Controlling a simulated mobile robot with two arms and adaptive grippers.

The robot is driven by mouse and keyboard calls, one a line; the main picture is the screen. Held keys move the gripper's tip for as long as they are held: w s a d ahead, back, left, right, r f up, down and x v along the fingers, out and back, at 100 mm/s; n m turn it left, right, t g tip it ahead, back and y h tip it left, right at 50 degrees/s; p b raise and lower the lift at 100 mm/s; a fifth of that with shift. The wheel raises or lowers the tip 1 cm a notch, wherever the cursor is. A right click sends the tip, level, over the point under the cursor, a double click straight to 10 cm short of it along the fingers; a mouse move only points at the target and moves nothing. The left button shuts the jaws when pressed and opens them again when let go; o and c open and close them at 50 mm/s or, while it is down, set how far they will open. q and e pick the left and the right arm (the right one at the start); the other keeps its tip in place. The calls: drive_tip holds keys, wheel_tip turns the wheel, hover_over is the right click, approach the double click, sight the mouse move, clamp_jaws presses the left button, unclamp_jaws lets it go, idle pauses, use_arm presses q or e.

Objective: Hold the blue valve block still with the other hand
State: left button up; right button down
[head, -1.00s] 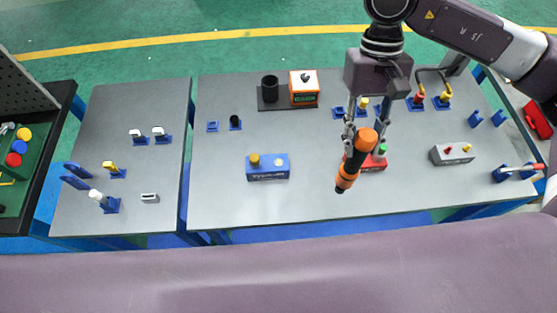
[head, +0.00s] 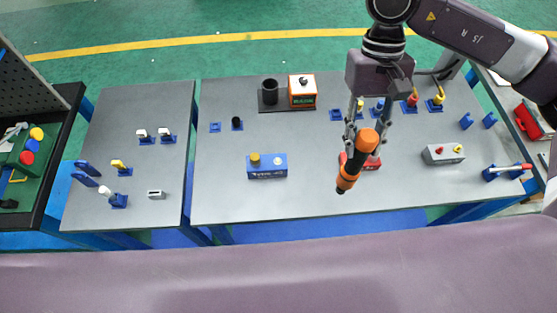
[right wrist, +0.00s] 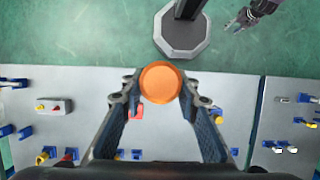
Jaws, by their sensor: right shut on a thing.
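The blue valve block (head: 267,173) stands upright on the right grey table, with a yellow knob and a pale round part on top. Nothing touches it. My right gripper (head: 367,135) is shut on an orange and black handheld tool (head: 357,160), held tilted above the table to the right of the block. The tool's orange end (right wrist: 160,82) shows between the fingers in the right wrist view, where the block (right wrist: 218,118) is partly hidden by a finger. My left gripper (right wrist: 240,19) is small at the top of that view, apparently open and empty, away from the tables.
A red block (head: 371,163) is partly hidden behind the tool. A grey block (head: 443,154) stands further right. An orange box (head: 302,91) and black cup (head: 270,90) stand at the back. A gap separates the two tables. The table around the blue block is clear.

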drive_tip(key=shift+w+a+f, duration=0.15)
drive_tip(key=shift+w+f, duration=0.05)
drive_tip(key=shift+w, duration=0.3)
drive_tip(key=shift+w+a+f+m+b, duration=0.2)
drive_tip(key=shift+w+m+b, duration=0.1)
drive_tip(key=shift+b, duration=0.15)
use_arm(q)
wheel_tip(320, 180, down, 15)
drive_tip(key=b, duration=1.3)
drive_tip(key=shift+w+r+b, duration=0.15)
drive_tip(key=shift+w+b, duration=0.25)
drive_tip(key=shift+w, duration=0.05)
use_arm(e)
drive_tip(key=w+a+f+m+t+y, duration=0.1)
drive_tip(key=w+a+m+t+y, duration=0.2)
drive_tip(key=w+a+m, duration=1)
drive_tip(key=shift+a+f+m+y, duration=0.15)
drive_tip(key=shift+a+m+y, duration=0.45)
drive_tip(key=shift+m, duration=0.4)
use_arm(q)
drive_tip(key=shift+o, duration=0.6)
